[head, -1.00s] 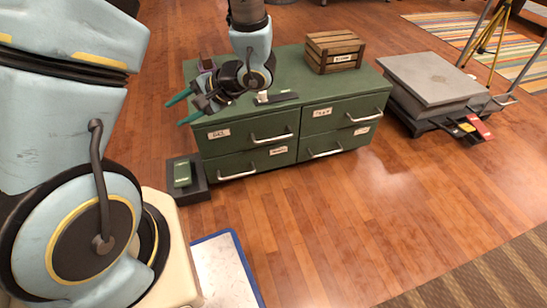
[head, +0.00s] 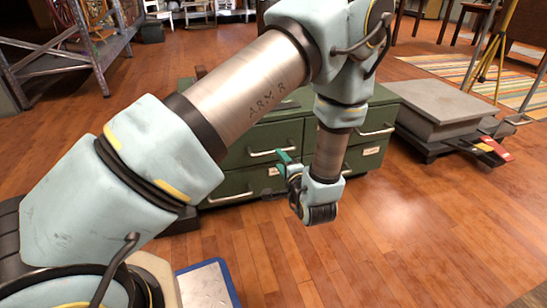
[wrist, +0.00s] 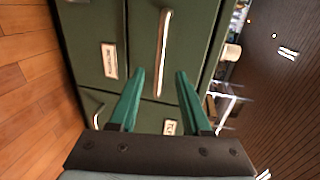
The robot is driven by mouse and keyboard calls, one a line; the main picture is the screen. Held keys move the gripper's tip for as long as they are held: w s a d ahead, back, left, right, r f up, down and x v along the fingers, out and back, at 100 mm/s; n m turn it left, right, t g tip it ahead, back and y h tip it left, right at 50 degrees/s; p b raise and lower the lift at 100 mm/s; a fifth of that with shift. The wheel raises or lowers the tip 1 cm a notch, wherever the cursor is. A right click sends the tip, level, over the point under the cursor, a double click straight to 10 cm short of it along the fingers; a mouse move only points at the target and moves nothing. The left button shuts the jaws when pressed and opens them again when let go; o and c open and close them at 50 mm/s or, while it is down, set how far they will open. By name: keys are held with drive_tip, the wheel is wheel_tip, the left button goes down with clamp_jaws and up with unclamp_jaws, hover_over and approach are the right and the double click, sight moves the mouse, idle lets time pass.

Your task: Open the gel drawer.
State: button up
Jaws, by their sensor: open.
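The green drawer cabinet (head: 290,132) stands behind my arm in the head view, and its drawers look shut. The gel drawer (wrist: 140,35) is the upper left one; its label is hidden in the head view and out of frame in the wrist view. Its pale bar handle (head: 268,152) also shows in the wrist view (wrist: 163,50), where it runs lengthwise between the finger lines. My gripper (wrist: 159,72) is open and empty, with teal fingers pointing at the drawer fronts. In the head view my gripper (head: 281,171) is in front of the cabinet, apart from the handle.
The lower left drawer's label (wrist: 110,60) and the upper right drawer's label (wrist: 170,127) show in the wrist view. A grey platform scale (head: 440,100) stands right of the cabinet. The wooden floor (head: 400,230) in front is clear. A metal rack (head: 75,50) stands at the far left.

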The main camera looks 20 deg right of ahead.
sight(274, 153)
drive_tip(key=b+x, duration=0.2)
drive_tip(key=x, duration=0.5)
drive_tip(key=shift+w, duration=0.15)
drive_tip(key=shift+c, duration=0.2)
clamp_jaws()
idle(1.0)
